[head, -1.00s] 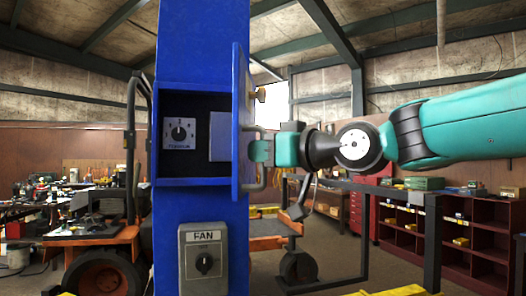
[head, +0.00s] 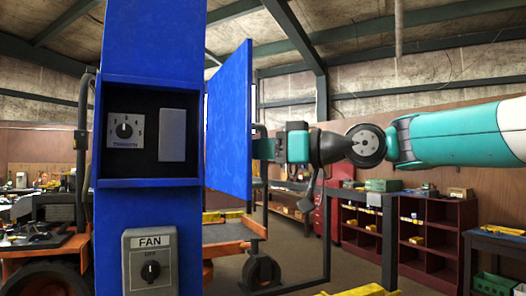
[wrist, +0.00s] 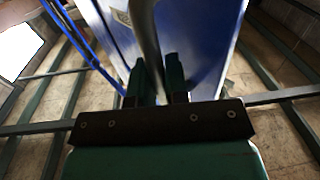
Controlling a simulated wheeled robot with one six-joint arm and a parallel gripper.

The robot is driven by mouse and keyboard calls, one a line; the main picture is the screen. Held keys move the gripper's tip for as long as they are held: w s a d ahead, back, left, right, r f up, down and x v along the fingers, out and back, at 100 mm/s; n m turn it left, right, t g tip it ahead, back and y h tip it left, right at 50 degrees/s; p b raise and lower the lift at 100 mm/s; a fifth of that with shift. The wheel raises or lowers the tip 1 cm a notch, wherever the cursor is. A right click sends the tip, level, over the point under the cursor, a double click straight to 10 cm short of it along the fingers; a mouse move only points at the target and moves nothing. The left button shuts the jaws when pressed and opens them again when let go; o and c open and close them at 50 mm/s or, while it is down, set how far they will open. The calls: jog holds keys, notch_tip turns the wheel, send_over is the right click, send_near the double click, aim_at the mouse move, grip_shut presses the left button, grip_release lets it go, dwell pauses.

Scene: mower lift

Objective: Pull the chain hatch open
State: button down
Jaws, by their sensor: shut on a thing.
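The hatch (head: 229,122) is a blue door standing open at the right side of the blue column (head: 150,40). Its broad face shows in the head view; the handle is hidden behind it. The open recess holds a dial (head: 125,131) and a plain grey plate (head: 172,135). My gripper (head: 262,148) is at the far side of the door, its fingertips partly hidden. In the wrist view, my gripper (wrist: 156,80) is shut on the grey metal handle (wrist: 143,35), with the blue door (wrist: 205,40) behind it.
A grey FAN switch box (head: 150,262) is on the column below the recess. A red shelf unit (head: 410,235) stands at the right, with a dark post in front. An orange machine (head: 225,235) is behind the column at floor level.

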jog(key=shift+w+d, duration=1.05)
jog(key=shift+d, duration=0.05)
jog(key=c, duration=1.1)
grip_release()
jog(key=shift+c, duration=0.2)
